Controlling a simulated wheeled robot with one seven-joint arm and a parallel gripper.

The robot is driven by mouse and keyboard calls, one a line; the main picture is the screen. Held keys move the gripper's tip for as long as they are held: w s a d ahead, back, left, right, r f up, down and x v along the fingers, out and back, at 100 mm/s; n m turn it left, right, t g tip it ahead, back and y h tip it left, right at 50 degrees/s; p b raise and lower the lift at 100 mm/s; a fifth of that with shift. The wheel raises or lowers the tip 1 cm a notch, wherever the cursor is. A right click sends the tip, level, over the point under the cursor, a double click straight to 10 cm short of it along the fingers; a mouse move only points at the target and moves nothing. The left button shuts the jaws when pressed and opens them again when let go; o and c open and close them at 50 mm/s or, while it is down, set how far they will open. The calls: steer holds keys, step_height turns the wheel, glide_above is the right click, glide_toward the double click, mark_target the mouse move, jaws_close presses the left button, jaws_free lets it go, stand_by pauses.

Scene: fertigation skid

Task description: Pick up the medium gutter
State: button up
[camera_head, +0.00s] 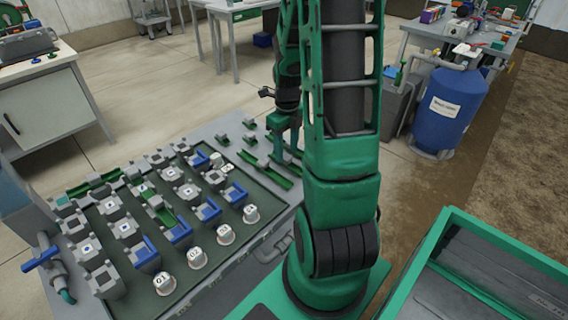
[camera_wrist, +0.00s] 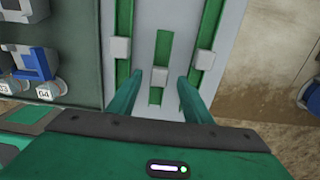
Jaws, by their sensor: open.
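Three green gutters with grey blocks on them lie side by side on a pale grey surface in the wrist view. I cannot tell for sure which is the medium one. My gripper (camera_wrist: 160,78) is open and empty, its fingers on either side of the middle gutter's line. In the head view my gripper (camera_head: 283,125) is over the gutters, and my arm partly hides them.
A dark panel (camera_head: 185,262) left of the gutters holds several grey blocks, blue-handled valves and numbered white caps. A blue tank (camera_head: 445,115) stands at the back right. A green-rimmed bin (camera_head: 440,225) is at the front right. Benches stand farther back.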

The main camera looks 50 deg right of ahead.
mark_target(286, 156)
steer(key=shift+f, duration=1.85)
jaws_close()
steer(key=shift+r, duration=0.1)
